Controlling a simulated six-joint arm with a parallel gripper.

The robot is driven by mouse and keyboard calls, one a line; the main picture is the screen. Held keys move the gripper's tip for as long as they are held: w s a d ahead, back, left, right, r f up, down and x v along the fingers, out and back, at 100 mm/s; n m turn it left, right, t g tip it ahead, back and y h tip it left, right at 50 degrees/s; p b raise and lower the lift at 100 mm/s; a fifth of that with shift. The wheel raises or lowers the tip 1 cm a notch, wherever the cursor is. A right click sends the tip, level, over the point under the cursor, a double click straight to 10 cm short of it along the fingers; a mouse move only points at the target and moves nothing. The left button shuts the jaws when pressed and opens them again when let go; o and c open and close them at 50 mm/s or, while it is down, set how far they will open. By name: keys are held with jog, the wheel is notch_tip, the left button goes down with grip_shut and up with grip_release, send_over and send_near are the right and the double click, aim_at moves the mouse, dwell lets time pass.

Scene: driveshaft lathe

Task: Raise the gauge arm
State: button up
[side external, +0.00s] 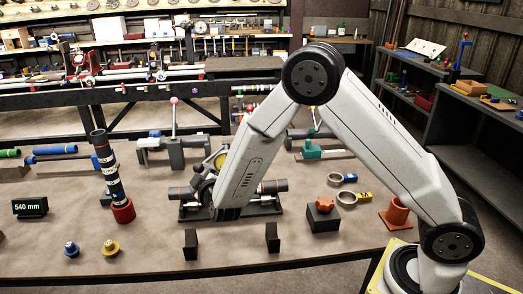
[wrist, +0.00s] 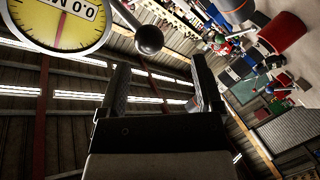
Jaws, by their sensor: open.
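The dial gauge (wrist: 60,22) has a yellow and white face and fills the upper left of the wrist view. My gripper is mostly hidden there.
Two black blocks (side external: 190,245) stand in front of the fixture. A dark shaft (side external: 107,170) stands in a red holder at left. A grey fixture with a pink-knobbed lever (side external: 173,101) stands behind.

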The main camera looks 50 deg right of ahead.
aim_at(199, 169)
jog(key=shift+s+d+f+t+h, duration=0.1)
jog(key=shift+f+t+h, duration=0.1)
jog(key=shift+h, duration=0.7)
jog(key=shift+f+t+h, duration=0.1)
jog(key=shift+f+h, duration=0.05)
jog(key=shift+h, duration=0.75)
jog(key=shift+x, duration=3.95)
grip_shut()
